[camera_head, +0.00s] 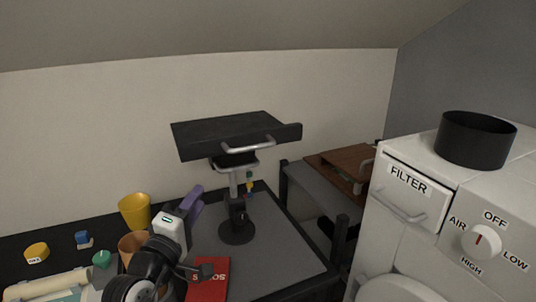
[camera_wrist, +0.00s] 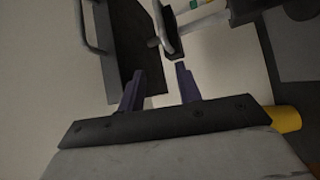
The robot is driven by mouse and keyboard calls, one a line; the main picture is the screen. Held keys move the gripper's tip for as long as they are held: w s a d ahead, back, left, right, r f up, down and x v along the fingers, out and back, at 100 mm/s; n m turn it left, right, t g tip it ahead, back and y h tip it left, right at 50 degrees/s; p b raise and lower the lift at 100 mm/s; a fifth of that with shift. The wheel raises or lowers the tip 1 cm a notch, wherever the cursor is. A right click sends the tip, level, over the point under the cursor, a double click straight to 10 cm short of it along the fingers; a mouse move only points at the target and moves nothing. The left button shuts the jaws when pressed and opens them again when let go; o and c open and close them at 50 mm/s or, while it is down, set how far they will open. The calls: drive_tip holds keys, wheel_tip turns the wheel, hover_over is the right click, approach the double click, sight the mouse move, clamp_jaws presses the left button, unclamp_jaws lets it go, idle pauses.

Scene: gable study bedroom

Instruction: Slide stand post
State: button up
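In the head view, the stand has a round black base (camera_head: 237,232), a silver post (camera_head: 234,184) and a wide black top (camera_head: 215,135) with a silver handle (camera_head: 250,147). Small green, blue and yellow marks (camera_head: 249,184) show beside the post. A second silver handle (camera_head: 236,166) sits under the top. My gripper (camera_head: 191,200) is left of the post, with purple fingers. In the wrist view my gripper (camera_wrist: 159,72) is open, its fingers apart with nothing between them. The post (camera_wrist: 197,15) and black top (camera_wrist: 130,50) lie beyond the fingertips.
A yellow cup (camera_head: 134,211), an orange-brown cup (camera_head: 133,245), a red book (camera_head: 208,280) and small blocks share the desk (camera_head: 270,245). A white cabinet labelled FILTER (camera_head: 408,182) and a brown case (camera_head: 345,162) stand at right. The sloped ceiling is overhead.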

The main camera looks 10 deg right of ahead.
sight(237, 168)
drive_tip(key=shift+g+h, duration=0.4)
drive_tip(key=shift+h, duration=0.2)
drive_tip(key=p+x, duration=0.1)
drive_tip(key=x, duration=0.4)
drive_tip(key=d+p+x, duration=0.1)
drive_tip(key=p+x, duration=0.1)
drive_tip(key=x, duration=0.3)
drive_tip(key=s+d+f+p+x, duration=0.1)
drive_tip(key=x, duration=0.4)
drive_tip(key=shift+w+d, duration=0.1)
drive_tip(key=shift+w, duration=0.05)
clamp_jaws()
